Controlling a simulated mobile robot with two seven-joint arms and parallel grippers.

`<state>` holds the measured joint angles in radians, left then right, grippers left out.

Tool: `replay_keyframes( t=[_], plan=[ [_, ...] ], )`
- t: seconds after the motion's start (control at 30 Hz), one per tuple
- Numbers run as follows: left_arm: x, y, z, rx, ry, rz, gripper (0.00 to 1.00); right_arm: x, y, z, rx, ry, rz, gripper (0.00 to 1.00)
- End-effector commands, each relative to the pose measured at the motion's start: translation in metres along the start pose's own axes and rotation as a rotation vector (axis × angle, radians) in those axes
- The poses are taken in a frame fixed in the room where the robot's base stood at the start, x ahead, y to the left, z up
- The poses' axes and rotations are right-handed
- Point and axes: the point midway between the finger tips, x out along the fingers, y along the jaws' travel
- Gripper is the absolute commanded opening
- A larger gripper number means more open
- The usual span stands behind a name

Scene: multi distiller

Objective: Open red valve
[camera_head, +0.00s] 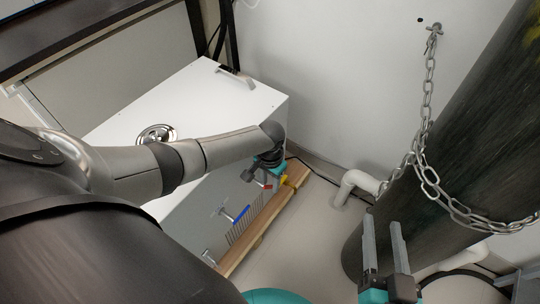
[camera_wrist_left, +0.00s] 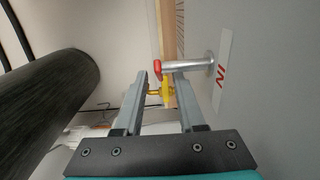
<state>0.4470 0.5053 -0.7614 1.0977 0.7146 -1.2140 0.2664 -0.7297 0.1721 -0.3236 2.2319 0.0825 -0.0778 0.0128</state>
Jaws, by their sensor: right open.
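The red valve handle (camera_wrist_left: 158,68) sits on the end of a silver pipe (camera_wrist_left: 188,67) beside a label reading IN. In the head view the red handle (camera_head: 267,186) is a small patch under my left gripper (camera_head: 262,173). In the left wrist view my left gripper (camera_wrist_left: 159,75) has its fingers apart, with the red handle between or just beyond the tips. I cannot tell whether they touch. A yellow part (camera_wrist_left: 166,92) shows in the gap between the fingers. My right gripper (camera_head: 383,238) is open and empty, low on the right, away from the valve.
The pipe comes out of a white cabinet (camera_head: 255,100). A blue valve handle (camera_head: 241,214) is nearby, and a wooden strip (camera_head: 262,222) runs along the cabinet's base. A dark cylinder (camera_head: 450,140) with a chain (camera_head: 428,90) stands at right. Floor between is open.

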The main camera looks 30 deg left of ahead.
Motion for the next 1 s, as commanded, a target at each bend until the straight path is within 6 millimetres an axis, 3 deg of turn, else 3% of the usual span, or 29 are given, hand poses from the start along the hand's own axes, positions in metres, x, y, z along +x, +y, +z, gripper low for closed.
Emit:
replay_keyframes(
  t=[0.2, 0.57, 1.0],
  plan=[
    [-0.0001, 0.0001, -0.0001, 0.000, 0.000, 0.000, 0.39, -0.0001, -0.0001, 0.0001, 0.000, 0.000, 0.000, 0.50],
    [0.0000, 0.0001, 0.0001, 0.000, 0.000, 0.000, 0.00, 0.0000, 0.0000, 0.0001, 0.000, -0.001, 0.000, 0.50],
    [0.0000, 0.0001, 0.0002, 0.000, -0.001, 0.000, 0.00, -0.0001, 0.0002, 0.0003, 0.000, -0.001, 0.001, 0.50]
  ],
)
